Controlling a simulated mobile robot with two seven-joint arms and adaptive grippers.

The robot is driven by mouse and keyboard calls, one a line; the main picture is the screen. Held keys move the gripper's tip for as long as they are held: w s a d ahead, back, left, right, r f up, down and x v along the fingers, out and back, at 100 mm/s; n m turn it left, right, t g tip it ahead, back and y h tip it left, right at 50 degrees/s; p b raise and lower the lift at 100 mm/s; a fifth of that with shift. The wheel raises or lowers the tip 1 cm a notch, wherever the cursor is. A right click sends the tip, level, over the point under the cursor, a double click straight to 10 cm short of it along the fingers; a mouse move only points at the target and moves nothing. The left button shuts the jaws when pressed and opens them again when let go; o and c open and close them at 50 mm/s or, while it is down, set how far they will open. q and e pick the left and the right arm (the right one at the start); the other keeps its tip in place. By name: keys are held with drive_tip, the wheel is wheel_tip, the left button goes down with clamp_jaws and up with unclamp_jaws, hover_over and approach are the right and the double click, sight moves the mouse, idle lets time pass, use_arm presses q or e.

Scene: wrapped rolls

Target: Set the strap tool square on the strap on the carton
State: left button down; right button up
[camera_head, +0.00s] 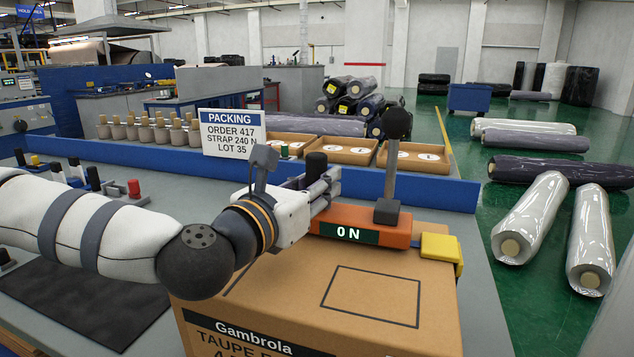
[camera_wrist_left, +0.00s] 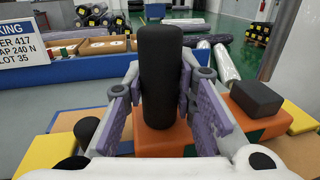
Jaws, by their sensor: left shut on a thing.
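The strap tool (camera_head: 362,226) is an orange block with a green display reading "0 N", an upright grey lever with a black knob, and a black grip post. It is over the carton's (camera_head: 395,335) far part; I cannot tell whether it touches the top. My left gripper (camera_head: 322,188) is shut on the tool's black post. In the left wrist view the post (camera_wrist_left: 160,65) stands between the purple finger pads (camera_wrist_left: 160,105), with the orange body (camera_wrist_left: 165,141) below. My right gripper is out of view.
A yellow piece (camera_head: 441,250) sits at the carton's right edge. The carton top has a black outlined rectangle (camera_head: 372,296). Behind are a blue rail (camera_head: 440,191), a PACKING sign (camera_head: 233,134) and open trays (camera_head: 348,151). A dark mat (camera_head: 75,305) lies at left.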

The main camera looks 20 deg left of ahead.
use_arm(q)
drive_tip(key=shift+f, duration=0.25)
idle(0.3)
drive_tip(key=c, duration=1.2)
unclamp_jaws()
drive_tip(key=shift+c, duration=0.2)
drive_tip(key=shift+f, duration=0.15)
wheel_tip(320, 180, up, 10)
drive_tip(key=shift+r, duration=0.15)
